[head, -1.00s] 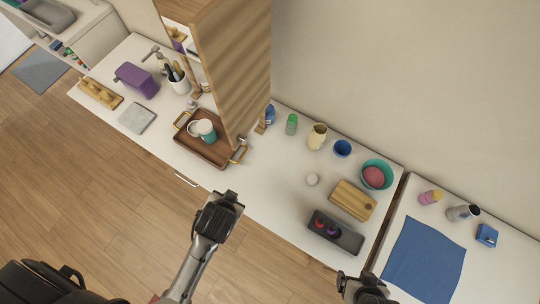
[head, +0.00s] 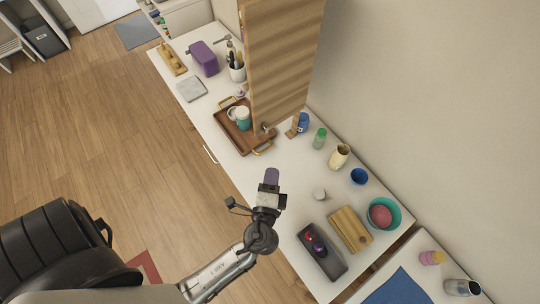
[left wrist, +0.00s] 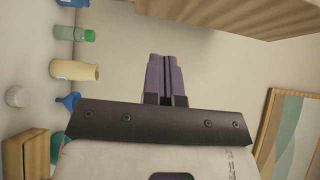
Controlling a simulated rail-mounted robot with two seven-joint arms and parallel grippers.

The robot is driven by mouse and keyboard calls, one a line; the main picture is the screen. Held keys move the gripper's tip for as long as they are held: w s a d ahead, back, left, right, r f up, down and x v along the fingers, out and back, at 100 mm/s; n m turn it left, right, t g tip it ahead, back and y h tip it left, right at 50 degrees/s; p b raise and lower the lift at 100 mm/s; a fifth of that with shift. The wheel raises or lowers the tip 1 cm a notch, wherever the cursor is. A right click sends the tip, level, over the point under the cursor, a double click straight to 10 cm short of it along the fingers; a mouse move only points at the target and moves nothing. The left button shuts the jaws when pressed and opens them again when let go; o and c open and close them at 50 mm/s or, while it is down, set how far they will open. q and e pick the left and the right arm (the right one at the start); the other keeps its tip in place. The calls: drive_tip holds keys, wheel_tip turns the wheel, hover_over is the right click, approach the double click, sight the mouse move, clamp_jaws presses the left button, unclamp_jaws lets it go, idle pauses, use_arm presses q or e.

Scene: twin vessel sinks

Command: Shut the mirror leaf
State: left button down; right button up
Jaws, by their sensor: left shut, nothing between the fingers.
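A tall wood-grained panel (head: 288,65), which looks like the mirror leaf or the side of its cabinet, rises above the counter at top centre of the head view. I cannot tell which; no mirror face is clearly visible, and its top is cut off. In the left wrist view a wooden panel (left wrist: 235,14) spans the top edge, beyond my fingertips. My left gripper (head: 271,176) is shut and empty, with purple fingers, over the counter's front edge, below the panel in the picture and apart from it. Its fingers (left wrist: 167,75) also show together in the left wrist view. My right gripper is not in view.
A brown tray (head: 234,132) with mugs stands left of the panel's lower end.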

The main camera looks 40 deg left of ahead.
use_arm(q)
drive_tip(key=s+a+p+x, duration=0.1)
drive_tip(key=a+p+x, duration=0.1)
drive_tip(key=x, duration=0.9)
drive_tip(key=shift+s+a+p, duration=0.2)
drive_tip(key=shift+p, duration=0.4)
drive_tip(key=shift+a, duration=0.1)
